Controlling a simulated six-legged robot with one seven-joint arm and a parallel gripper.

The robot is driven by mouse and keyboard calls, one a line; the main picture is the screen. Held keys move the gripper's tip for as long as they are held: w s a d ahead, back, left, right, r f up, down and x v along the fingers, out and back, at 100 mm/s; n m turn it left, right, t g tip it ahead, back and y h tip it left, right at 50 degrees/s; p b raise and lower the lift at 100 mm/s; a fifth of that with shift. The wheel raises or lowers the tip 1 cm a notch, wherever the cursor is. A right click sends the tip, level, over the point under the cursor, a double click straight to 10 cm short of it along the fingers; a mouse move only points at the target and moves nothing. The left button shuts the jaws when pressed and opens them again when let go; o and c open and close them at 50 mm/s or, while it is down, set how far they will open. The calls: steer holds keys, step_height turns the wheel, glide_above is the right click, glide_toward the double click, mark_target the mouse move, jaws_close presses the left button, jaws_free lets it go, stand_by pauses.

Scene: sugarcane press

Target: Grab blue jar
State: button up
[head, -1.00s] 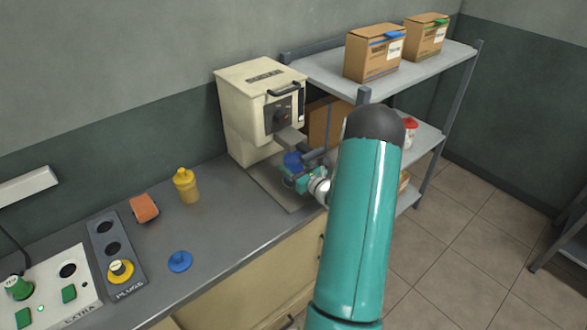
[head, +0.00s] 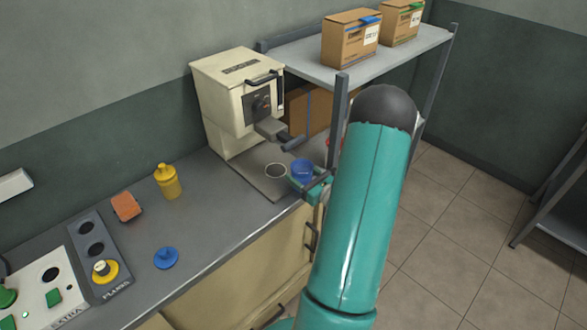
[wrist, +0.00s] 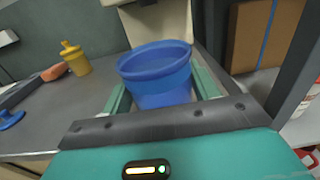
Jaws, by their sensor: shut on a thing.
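The blue jar (head: 302,172) is open-topped and sits between the fingers of my gripper (head: 308,186) at the front right of the press base. In the wrist view the blue jar (wrist: 160,78) stands upright between the two teal fingers of my gripper (wrist: 163,95), which are shut on it. The cream press (head: 238,100) stands just behind and left of the jar. A round ring mark (head: 276,170) on its base plate is bare. Whether the jar's bottom touches the plate or counter is hidden.
A yellow bottle (head: 168,182), an orange sponge-like block (head: 126,207) and a blue knobbed disc (head: 166,258) are on the counter to the left. A metal shelf (head: 385,55) with cardboard boxes stands close on the right, its post near my arm.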

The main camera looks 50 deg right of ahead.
mark_target(309, 180)
steer(key=shift+s+a, duration=0.15)
steer(key=shift+s, duration=1.2)
steer(key=shift+s+a, duration=0.15)
steer(key=shift+s, duration=1.2)
